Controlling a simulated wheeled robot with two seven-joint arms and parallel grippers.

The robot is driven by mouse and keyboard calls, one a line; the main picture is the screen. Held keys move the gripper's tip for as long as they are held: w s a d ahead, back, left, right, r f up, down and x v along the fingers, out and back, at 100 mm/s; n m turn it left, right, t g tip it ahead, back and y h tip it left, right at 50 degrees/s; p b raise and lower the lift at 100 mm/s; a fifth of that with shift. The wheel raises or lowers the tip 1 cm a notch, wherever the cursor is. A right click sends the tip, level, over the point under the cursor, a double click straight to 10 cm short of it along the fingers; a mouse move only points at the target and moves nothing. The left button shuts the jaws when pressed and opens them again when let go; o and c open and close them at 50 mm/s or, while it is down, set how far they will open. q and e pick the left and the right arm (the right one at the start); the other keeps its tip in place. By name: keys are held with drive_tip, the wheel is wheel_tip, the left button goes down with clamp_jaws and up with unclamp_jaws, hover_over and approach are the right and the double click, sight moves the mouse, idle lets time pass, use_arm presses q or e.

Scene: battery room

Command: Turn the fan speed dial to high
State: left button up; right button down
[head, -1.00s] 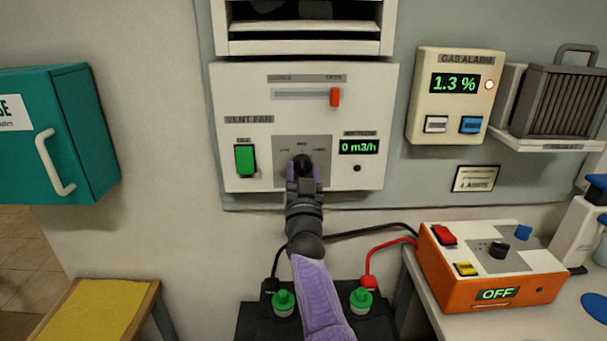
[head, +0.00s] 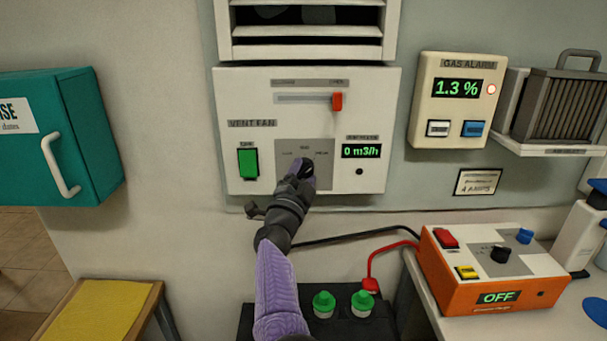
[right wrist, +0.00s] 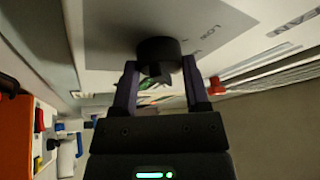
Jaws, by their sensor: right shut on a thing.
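The white vent fan panel (head: 300,86) is on the wall in the middle of the head view. Its black round speed dial (right wrist: 158,52) sits on a grey plate (head: 281,150) with small labels above it; LOW reads in the right wrist view. My right gripper (head: 307,172) reaches up to the dial from below left, and in the right wrist view (right wrist: 158,84) its two purple fingers are closed on either side of the knob. The fingers mostly cover the dial in the head view, so its pointer cannot be read. The airflow display (head: 361,151) shows 0 m3/h. My left gripper is not in view.
A green switch (head: 248,163) is left of the dial, and a red slider (head: 337,101) is above right. The gas alarm (head: 457,100) reads 1.3 %. Below are a black battery with green caps (head: 324,301) and an orange box (head: 493,283) reading OFF.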

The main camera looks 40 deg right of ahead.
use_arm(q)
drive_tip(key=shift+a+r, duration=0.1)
use_arm(e)
drive_tip(key=shift+m+g, duration=0.3)
drive_tip(key=shift+m, duration=0.1)
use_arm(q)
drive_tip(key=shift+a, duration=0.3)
use_arm(e)
drive_tip(key=shift+m, duration=0.3)
drive_tip(key=shift+c, duration=1.5)
unclamp_jaws()
drive_tip(key=shift+o, duration=1.1)
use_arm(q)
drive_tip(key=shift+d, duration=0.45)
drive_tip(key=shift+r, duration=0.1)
